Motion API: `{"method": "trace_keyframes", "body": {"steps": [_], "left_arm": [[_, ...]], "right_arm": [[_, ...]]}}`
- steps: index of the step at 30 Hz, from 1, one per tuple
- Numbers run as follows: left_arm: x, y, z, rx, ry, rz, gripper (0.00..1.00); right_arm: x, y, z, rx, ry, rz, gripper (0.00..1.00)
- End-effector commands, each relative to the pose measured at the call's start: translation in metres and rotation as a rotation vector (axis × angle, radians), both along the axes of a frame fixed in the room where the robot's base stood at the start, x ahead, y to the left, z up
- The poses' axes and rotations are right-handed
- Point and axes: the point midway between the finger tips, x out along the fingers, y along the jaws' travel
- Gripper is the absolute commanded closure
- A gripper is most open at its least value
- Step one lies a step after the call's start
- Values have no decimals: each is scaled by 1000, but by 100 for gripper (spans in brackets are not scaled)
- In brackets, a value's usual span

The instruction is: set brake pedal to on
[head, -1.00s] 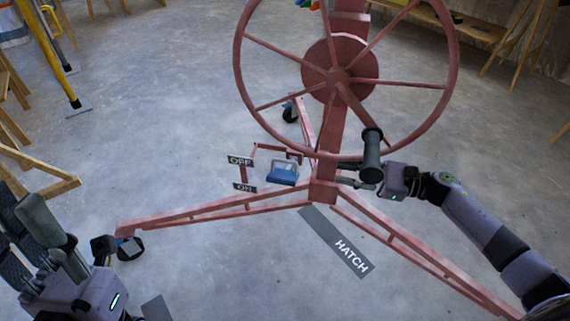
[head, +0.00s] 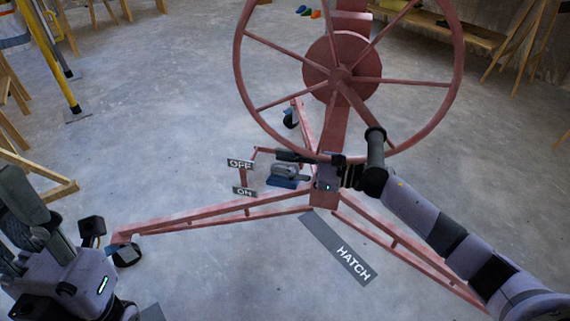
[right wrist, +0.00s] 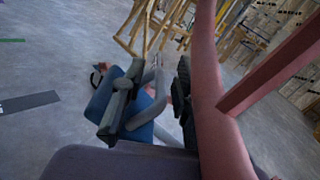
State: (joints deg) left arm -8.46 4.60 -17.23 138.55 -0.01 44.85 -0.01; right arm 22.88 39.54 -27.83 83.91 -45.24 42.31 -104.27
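The brake pedal (head: 281,183) has a blue pad on the red frame, right of the OFF sign (head: 240,164) and ON sign (head: 245,191). My right gripper (head: 292,166) is over the pad in the head view and hides much of it; its fingers look apart. In the right wrist view the fingers (right wrist: 155,95) are spread, with the blue pad (right wrist: 143,132) behind and below the left one. I cannot tell whether they touch it. My left gripper (head: 42,235) is at the lower left, far from the pedal; its finger gap is unclear.
Red legs (head: 190,217) spread low across the floor. A HATCH label (head: 340,250) lies in front. Wooden trestles stand at the left; open floor lies between.

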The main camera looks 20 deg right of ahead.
Motion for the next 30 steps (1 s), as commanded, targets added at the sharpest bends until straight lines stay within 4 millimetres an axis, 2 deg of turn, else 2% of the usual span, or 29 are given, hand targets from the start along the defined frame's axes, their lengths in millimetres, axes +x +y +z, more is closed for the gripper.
{"method": "trace_keyframes", "body": {"steps": [6,18,30], "left_arm": [[-1,0,1,-1,-6,0,72],[-1,1,0,-2,-2,0,72],[-1,1,-1,-2,1,0,72]], "right_arm": [[0,0,0,0,0,0,73],[1,-2,0,0,-1,-6,100],[4,-4,2,-2,-4,-13,100]]}}
